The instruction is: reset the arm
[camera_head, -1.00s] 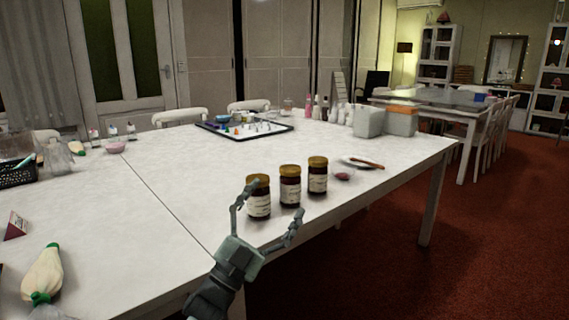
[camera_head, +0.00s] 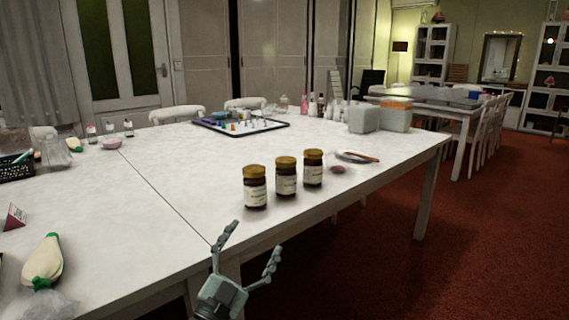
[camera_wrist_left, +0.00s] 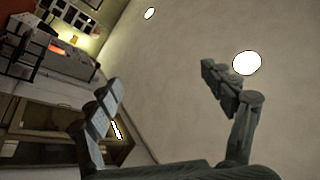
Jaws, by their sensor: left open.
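My left gripper (camera_head: 250,251) is open and empty in the head view, low in front of the table's near edge and clear of the jars. Its two fingers (camera_wrist_left: 165,85) stand spread in the left wrist view, with only ceiling and distant room between them. Three dark jars with gold lids stand upright in a row on the white table (camera_head: 170,180): a left jar (camera_head: 255,188), a middle jar (camera_head: 286,177) and a right jar (camera_head: 313,169). My right gripper is in neither view.
A piping bag (camera_head: 43,262) lies at the left front. A black-edged board (camera_head: 240,124) with small pieces and grey boxes (camera_head: 395,118) stand farther back. Red floor is open to the right.

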